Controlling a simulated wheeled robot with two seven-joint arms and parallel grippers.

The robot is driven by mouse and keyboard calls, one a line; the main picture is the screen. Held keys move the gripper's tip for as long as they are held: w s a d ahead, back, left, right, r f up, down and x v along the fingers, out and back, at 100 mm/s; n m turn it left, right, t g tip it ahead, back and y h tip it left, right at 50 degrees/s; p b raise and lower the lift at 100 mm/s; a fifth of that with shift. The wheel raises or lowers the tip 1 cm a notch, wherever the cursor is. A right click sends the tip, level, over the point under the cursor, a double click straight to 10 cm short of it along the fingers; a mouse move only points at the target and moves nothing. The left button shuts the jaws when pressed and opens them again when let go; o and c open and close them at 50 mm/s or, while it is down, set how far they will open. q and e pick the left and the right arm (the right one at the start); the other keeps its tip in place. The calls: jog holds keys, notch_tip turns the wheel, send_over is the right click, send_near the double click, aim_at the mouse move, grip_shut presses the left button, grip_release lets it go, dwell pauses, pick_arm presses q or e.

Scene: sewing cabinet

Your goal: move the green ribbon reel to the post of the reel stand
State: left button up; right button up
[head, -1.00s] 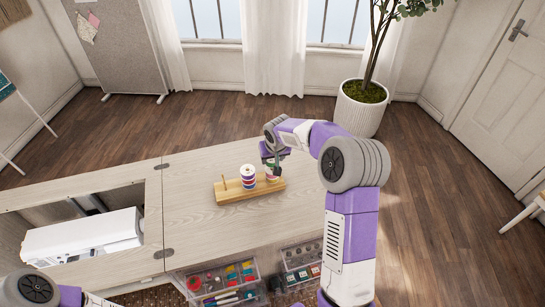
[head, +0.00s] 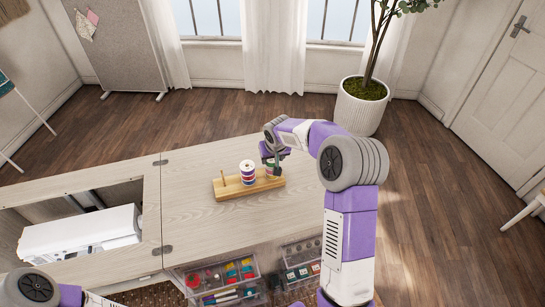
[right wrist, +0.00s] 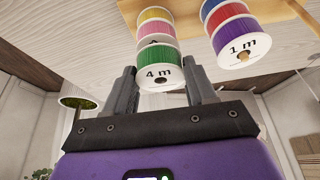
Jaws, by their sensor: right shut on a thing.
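The wooden reel stand (head: 232,192) lies on the cabinet top. Its left post (head: 225,179) is bare. Its middle post carries a stack of red, blue and purple reels (head: 248,173). My right gripper (head: 272,161) is at the stand's right end, shut on the green ribbon reel (right wrist: 157,55). In the right wrist view the green reel sits between the fingers, its white "4 m" face toward the camera. It lines up with the pink reel (right wrist: 155,32) and yellow reel (right wrist: 155,14) beyond it, apparently touching the pink one. My left gripper is out of view.
A white sewing machine (head: 80,236) lies in the cabinet opening at left. Clear trays (head: 225,283) of sewing supplies stand at the front edge. The cabinet top around the stand is clear. The middle stack stands close beside my right gripper.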

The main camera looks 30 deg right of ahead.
jog(key=o, duration=1.1)
jog(key=p+v, duration=0.1)
jog(key=v, duration=0.6)
jog(key=shift+s+a+r+p, duration=0.1)
jog(key=shift+s+r+p, duration=0.05)
jog(key=shift+r+p, duration=0.15)
